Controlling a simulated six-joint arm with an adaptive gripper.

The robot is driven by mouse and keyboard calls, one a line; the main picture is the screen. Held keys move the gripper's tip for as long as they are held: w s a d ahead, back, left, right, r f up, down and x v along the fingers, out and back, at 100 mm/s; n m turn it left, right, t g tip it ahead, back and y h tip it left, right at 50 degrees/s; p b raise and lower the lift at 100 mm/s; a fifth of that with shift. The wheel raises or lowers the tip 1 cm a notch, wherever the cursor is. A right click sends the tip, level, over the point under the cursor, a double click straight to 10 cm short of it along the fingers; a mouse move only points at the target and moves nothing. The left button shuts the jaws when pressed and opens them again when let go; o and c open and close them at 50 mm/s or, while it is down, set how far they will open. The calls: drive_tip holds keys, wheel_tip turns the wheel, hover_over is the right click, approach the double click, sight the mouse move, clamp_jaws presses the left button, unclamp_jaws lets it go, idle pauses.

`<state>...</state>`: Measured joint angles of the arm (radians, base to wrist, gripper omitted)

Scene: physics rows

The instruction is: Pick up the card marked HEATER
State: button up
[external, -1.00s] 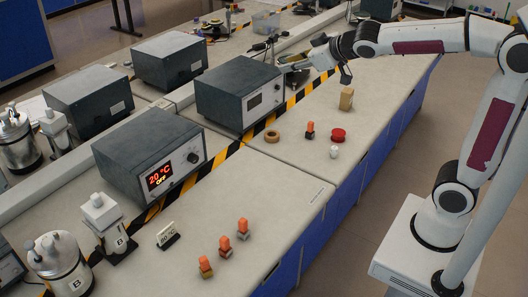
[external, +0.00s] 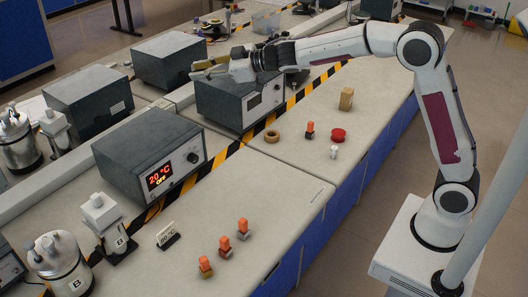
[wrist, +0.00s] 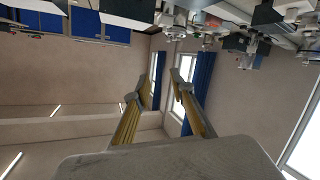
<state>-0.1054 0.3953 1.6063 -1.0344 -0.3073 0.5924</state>
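No card with the word HEATER can be read. A small white card in a dark stand (external: 168,236) stands on the near bench, to the right of a white device marked B; its print looks like a temperature. My gripper (external: 203,70) is raised over the far side of the bench, in front of a grey box, and points left. In the wrist view its two yellowish fingers (wrist: 159,85) are spread apart with nothing between them. That view shows walls, windows and an upside-down bench, with no card that I can make out.
A grey heater box (external: 150,158) shows 20 °C and OFF. Another grey box (external: 238,97) stands below my arm. Several orange-topped pieces (external: 242,228), a wooden ring (external: 272,136) and a red piece (external: 338,134) stand on the bench. Bare bench lies between them.

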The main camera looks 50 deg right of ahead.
drive_tip(key=w+a+f+n+g+y, duration=0.2)
drive_tip(key=w+a+f+n+y, duration=0.15)
drive_tip(key=a+f, duration=0.45)
drive_tip(key=n+g+y, duration=0.4)
drive_tip(key=g+y, duration=0.1)
drive_tip(key=g, duration=0.3)
hover_over(173, 222)
drive_tip(key=w+d, duration=0.6)
wheel_tip(173, 222, down, 17)
drive_tip(key=s+f+g, duration=0.1)
drive_tip(key=s+f, duration=0.1)
drive_tip(key=f, duration=0.1)
drive_tip(key=s+a+f+n+g, duration=0.1)
drive_tip(key=s+f, duration=0.1)
drive_tip(key=f, duration=0.1)
drive_tip(key=s+a+f+n+g, duration=0.1)
drive_tip(key=s+f+g, duration=0.1)
drive_tip(key=f, duration=0.2)
drive_tip(key=shift+a+h, duration=0.1)
drive_tip(key=shift+h, duration=0.25)
drive_tip(key=shift+x, duration=1.3)
